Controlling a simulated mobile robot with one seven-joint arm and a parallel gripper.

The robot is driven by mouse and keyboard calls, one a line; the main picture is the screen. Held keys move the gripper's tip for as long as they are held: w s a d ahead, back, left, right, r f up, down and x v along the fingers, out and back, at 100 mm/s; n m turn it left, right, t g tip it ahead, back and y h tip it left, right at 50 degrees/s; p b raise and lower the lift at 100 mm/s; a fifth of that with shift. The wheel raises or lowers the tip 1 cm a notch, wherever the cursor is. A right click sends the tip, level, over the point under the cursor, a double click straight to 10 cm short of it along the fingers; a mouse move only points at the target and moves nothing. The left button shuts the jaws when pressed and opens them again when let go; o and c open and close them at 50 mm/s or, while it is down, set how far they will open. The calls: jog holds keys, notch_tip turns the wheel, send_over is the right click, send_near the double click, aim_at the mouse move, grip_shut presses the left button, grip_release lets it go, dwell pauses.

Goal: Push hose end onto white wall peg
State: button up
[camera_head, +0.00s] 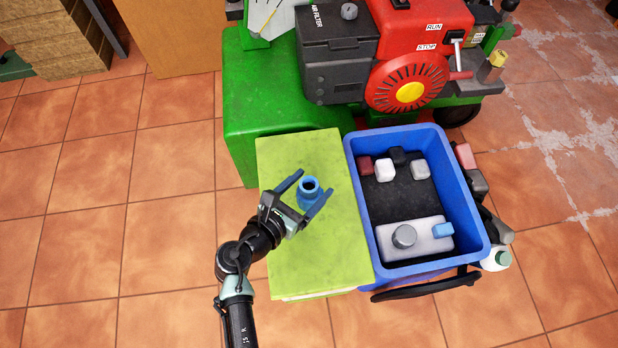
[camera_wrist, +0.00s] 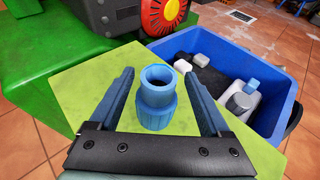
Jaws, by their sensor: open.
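A blue, hollow, ribbed fitting (camera_head: 311,194), which looks like the hose end, stands upright on a yellow-green box top (camera_head: 300,250). It also shows in the wrist view (camera_wrist: 157,105), its open mouth facing up. No length of hose is visible on it. My gripper (camera_head: 313,183) is open, with one blue-grey finger on each side of the fitting. In the wrist view a gap shows between the fitting and each finger. No white wall peg can be made out in either view.
A blue bin (camera_head: 361,205) stands right of the box, holding a grey canister (camera_head: 425,243) and several small blocks. A red engine (camera_head: 425,30) and a green block (camera_head: 250,110) stand behind. Several containers lie right of the bin. Tiled floor (camera_head: 110,230) is clear at left.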

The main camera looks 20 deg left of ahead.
jog(key=b+x, duration=0.1)
jog(key=x, duration=0.2)
jog(key=shift+w, duration=0.15)
jog(key=shift+c, duration=0.3)
grip_shut()
